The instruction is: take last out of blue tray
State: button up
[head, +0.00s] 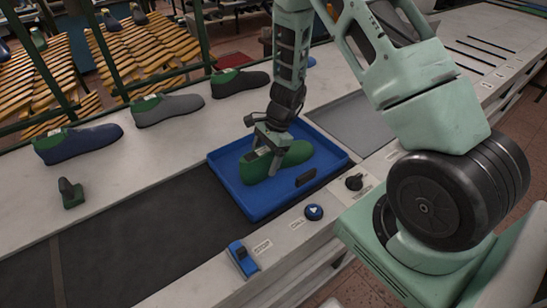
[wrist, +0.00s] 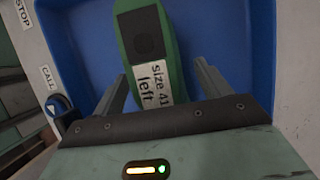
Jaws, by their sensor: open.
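A green last (head: 296,153) lies in the blue tray (head: 253,203) on the conveyor line. In the wrist view, the last (wrist: 172,60) has a dark square on top and a white label reading "size 41 left". My gripper (head: 261,162) is over the labelled end of the last, pointing down into the tray. In the wrist view, my gripper (wrist: 162,85) is open, one finger on each side of the labelled end, with gaps showing. Whether the fingers touch the last cannot be told. The gripper hides part of the last in the head view.
Navy (head: 78,143), grey (head: 166,109) and black (head: 240,83) shoes with green tops stand along the back ledge. A small dark green piece (head: 71,193) stands at left. A stop switch (head: 242,260), call button (head: 314,212) and black knob (head: 354,182) line the front edge. The belt (head: 130,235) left of the tray is clear.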

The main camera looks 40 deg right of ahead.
jog(key=c, duration=1.4)
jog(key=shift+c, duration=0.7)
jog(key=shift+r, duration=0.15)
